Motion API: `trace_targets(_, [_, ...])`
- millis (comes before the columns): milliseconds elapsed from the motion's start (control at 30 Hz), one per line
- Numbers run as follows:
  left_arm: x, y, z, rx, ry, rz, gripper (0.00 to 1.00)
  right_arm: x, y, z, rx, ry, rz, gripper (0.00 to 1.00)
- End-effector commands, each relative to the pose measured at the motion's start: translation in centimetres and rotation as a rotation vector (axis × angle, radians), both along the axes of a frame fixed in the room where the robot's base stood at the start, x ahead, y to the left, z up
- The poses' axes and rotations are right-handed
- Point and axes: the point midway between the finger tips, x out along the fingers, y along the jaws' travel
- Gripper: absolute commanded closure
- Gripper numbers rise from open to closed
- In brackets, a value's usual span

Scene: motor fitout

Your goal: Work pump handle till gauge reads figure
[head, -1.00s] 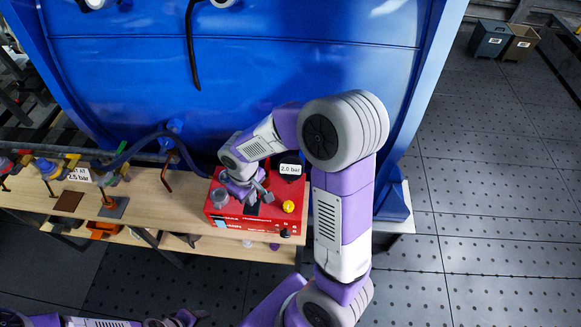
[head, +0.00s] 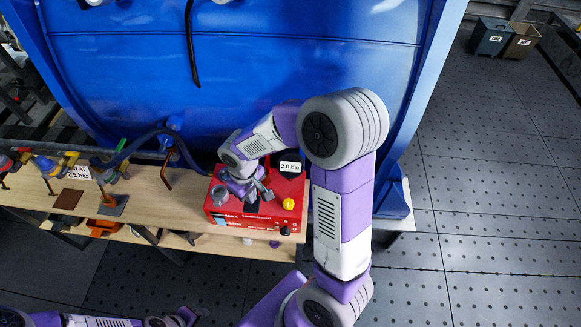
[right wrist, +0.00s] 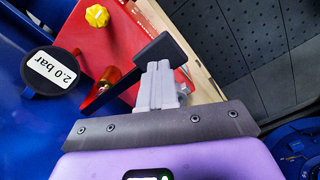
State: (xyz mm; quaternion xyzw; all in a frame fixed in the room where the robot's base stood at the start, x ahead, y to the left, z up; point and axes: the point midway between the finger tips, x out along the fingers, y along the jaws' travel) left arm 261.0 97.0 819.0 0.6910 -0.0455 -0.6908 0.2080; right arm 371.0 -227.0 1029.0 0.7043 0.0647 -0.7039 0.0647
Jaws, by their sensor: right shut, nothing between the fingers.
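A red pump box (head: 228,218) sits on the wooden bench, with a yellow knob (head: 289,204) on top. Its round black gauge (head: 291,167) carries a white label reading 2.0 bar, and the gauge also shows in the right wrist view (right wrist: 52,70). A dark pump handle with a black block end (right wrist: 160,48) crosses just beyond my right fingertips in the right wrist view. My right gripper (head: 255,194) is over the box, shut and empty, close to the handle; I cannot tell whether they touch. Only part of my left arm shows at the bottom left.
A white card (head: 78,173) on the bench, partly covered, seems to read 2.5 bar. Several valves and hoses line the bench (head: 150,208) at left. A big blue tank (head: 260,75) stands behind. Two bins (head: 490,37) stand far right, and the floor at right is clear.

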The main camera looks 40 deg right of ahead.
Motion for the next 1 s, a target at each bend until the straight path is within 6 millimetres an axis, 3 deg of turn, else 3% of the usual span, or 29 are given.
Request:
trace_targets(667, [0.0, 0.0, -6.4, 0.0, 0.0, 0.0, 0.57, 0.6, -0.7, -7.7, -0.001, -0.001, 0.0, 1.0])
trace_targets(867, [0.0, 0.0, -5.4, 0.0, 0.0, 0.0, 0.57, 0.6, -0.7, -6.6, 0.0, -0.003, 0.0, 1.0])
trace_targets(1000, [0.0, 0.0, -3.9, 0.0, 0.0, 0.0, 0.57, 0.5, -0.5, -4.7, 0.0, -0.003, 0.0, 1.0])
